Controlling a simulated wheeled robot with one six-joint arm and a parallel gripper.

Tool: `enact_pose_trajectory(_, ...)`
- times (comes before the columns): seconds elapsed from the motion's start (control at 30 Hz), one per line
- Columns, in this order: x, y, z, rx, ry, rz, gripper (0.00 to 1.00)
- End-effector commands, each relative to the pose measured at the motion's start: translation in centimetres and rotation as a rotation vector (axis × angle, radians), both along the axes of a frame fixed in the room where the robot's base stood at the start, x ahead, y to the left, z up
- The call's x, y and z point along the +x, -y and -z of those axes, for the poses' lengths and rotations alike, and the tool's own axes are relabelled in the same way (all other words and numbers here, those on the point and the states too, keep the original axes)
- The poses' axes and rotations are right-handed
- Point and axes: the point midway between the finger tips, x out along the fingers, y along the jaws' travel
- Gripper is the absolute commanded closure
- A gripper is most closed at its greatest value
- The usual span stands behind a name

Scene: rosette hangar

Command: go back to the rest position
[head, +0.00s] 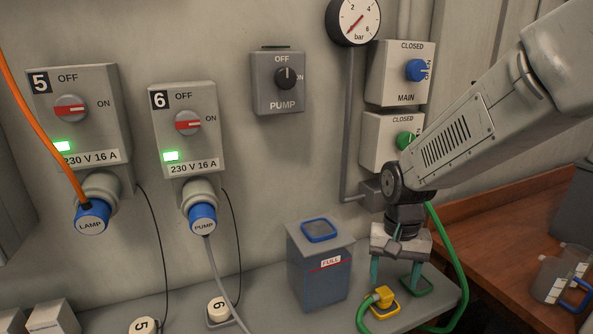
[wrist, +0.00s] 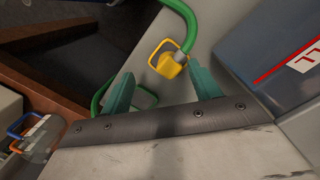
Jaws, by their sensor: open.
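My gripper (head: 396,268) points down at the right of the grey shelf in the head view, its two teal fingers apart and nothing between them. In the wrist view my gripper (wrist: 165,92) is also open. A yellow hose fitting (head: 384,298) with a green hose (head: 449,232) sits on the shelf just below and in front of my fingers. The fitting (wrist: 168,62) shows beyond the fingertips in the wrist view, apart from them. A green ring (head: 416,287) lies by the right finger. My arm reaches in from the upper right.
A blue-grey tank (head: 321,276) marked FULL stands left of my gripper. Valve boxes MAIN (head: 401,72) and a second one (head: 387,141), partly hidden by my arm, are on the wall. Socket boxes 5 (head: 86,118) and 6 (head: 185,128) hang left. Jugs (head: 560,274) stand on the wooden bench.

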Motion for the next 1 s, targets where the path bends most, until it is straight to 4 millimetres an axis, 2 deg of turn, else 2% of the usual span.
enact_pose_trajectory(0.03,-1.6,0.2,-0.6,0.002,-0.027,-0.050,0.38)
enact_pose_trajectory(0.27,-7.5,1.1,-4.7,0.018,-0.051,-0.210,0.38)
enact_pose_trajectory(0.43,-12.6,1.8,-8.0,0.026,-0.020,-0.311,0.38)
enact_pose_trajectory(0.6,-17.1,2.5,-10.4,0.022,0.043,-0.370,0.38)
enact_pose_trajectory(0.7,-18.8,2.7,-11.2,0.013,0.093,-0.374,0.38)
enact_pose_trajectory(0.8,-19.7,2.8,-11.9,0.004,0.142,-0.366,0.38)
enact_pose_trajectory(1.0,-20.0,2.9,-12.7,-0.004,0.185,-0.357,0.38)
